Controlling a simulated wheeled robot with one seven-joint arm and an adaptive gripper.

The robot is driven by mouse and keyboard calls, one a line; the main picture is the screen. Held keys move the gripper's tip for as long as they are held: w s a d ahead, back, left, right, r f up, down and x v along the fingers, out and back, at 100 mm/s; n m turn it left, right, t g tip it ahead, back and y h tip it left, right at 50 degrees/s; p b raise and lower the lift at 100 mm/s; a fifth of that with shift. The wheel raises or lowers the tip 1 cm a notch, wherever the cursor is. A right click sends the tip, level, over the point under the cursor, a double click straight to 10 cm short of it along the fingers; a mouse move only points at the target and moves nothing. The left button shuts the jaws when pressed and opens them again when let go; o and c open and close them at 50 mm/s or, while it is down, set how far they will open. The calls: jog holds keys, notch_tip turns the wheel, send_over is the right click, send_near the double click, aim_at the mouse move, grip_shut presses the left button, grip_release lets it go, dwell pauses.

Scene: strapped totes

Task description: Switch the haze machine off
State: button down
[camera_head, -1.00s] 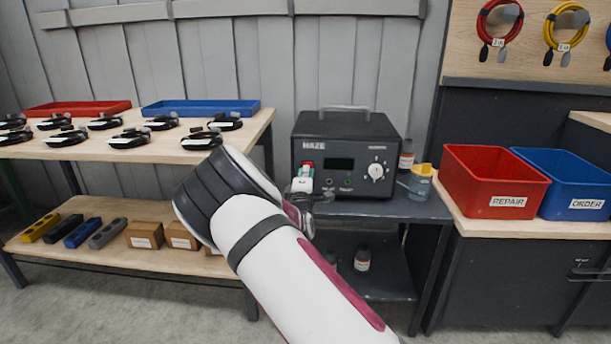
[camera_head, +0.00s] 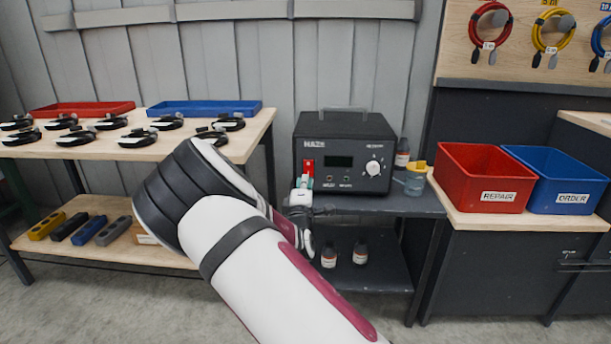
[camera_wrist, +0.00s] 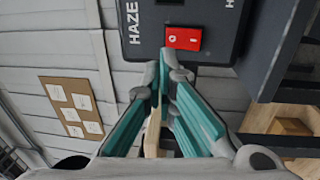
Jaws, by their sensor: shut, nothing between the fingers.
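The haze machine (camera_head: 342,152) is a dark box with a carry handle, standing on a dark cart. Its front has a red rocker switch (camera_head: 308,167), a small dark display and a white round knob (camera_head: 373,168). In the wrist view the red switch (camera_wrist: 184,38) shows white marks; I cannot tell for sure which side is pressed. My gripper (camera_head: 303,183) is just in front of and below the switch. In the wrist view its teal-padded fingers (camera_wrist: 162,75) are together and empty, with tips close to the switch; contact cannot be told.
Bottles stand on the cart's lower shelf (camera_head: 385,275), and a bottle and a yellow-topped jar (camera_head: 415,178) stand right of the machine. Red (camera_head: 485,178) and blue (camera_head: 555,180) bins sit on the right bench. A table (camera_head: 95,150) with coiled cables is at left.

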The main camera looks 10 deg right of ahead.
jog(key=shift+s+a+r+p, duration=0.15)
jog(key=shift+s+a, duration=0.1)
jog(key=shift+s, duration=0.45)
jog(key=shift+s+a+r+p, duration=0.1)
jog(key=shift+s+a+p, duration=0.1)
jog(key=shift+s, duration=0.5)
